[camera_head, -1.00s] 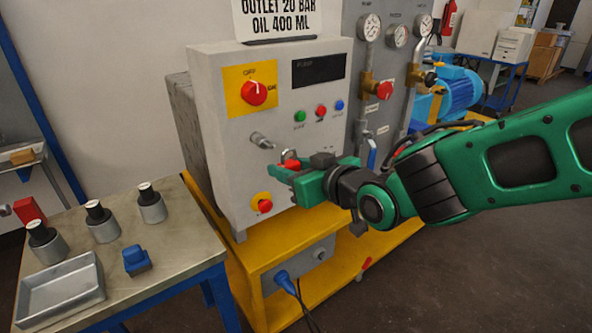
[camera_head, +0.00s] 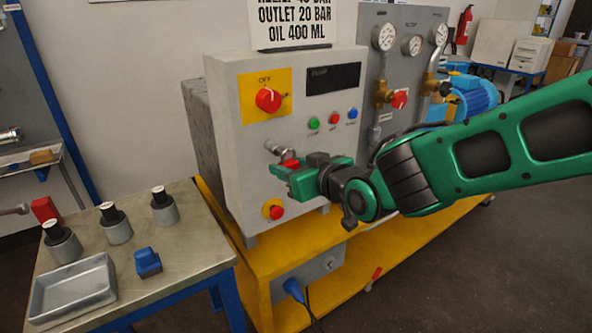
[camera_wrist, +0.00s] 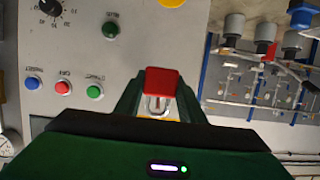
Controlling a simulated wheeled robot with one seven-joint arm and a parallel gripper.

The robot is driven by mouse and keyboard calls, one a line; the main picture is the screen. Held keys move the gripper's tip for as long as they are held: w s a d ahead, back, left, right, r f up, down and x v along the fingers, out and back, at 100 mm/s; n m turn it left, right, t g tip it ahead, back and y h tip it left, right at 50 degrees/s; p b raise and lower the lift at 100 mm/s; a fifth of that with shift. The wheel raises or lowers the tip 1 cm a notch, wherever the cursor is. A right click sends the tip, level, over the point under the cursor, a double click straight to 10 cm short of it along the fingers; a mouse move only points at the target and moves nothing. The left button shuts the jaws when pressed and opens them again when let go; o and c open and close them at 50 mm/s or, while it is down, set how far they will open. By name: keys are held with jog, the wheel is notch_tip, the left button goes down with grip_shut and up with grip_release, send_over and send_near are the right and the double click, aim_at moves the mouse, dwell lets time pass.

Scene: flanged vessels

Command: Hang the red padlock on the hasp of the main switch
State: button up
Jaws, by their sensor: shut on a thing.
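The main switch (camera_head: 268,100) is a red rotary knob on a yellow plate at the upper left of the grey cabinet front. Its hasp (camera_head: 286,96) seems to be the small dark part at the knob's right; its detail is too small to tell. My gripper (camera_head: 284,172) is shut on the red padlock (camera_head: 290,163), in front of the cabinet, below and slightly right of the switch. In the wrist view the red padlock body (camera_wrist: 162,81) sits between the fingers, with its metal shackle (camera_wrist: 155,105) partly visible. The padlock is apart from the switch.
A red button on a yellow base (camera_head: 274,210) is below. A bench (camera_head: 187,255) with a tray (camera_head: 105,265) and several grey cylinders stands left.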

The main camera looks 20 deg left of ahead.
jog(key=shift+x, duration=0.9)
jog(key=shift+w+a+f, duration=0.25)
jog(key=shift+w+a, duration=0.1)
jog(key=shift+a, duration=0.1)
jog(key=o, duration=1.1)
jog(key=shift+o, duration=0.2)
jog(key=shift+d, duration=0.1)
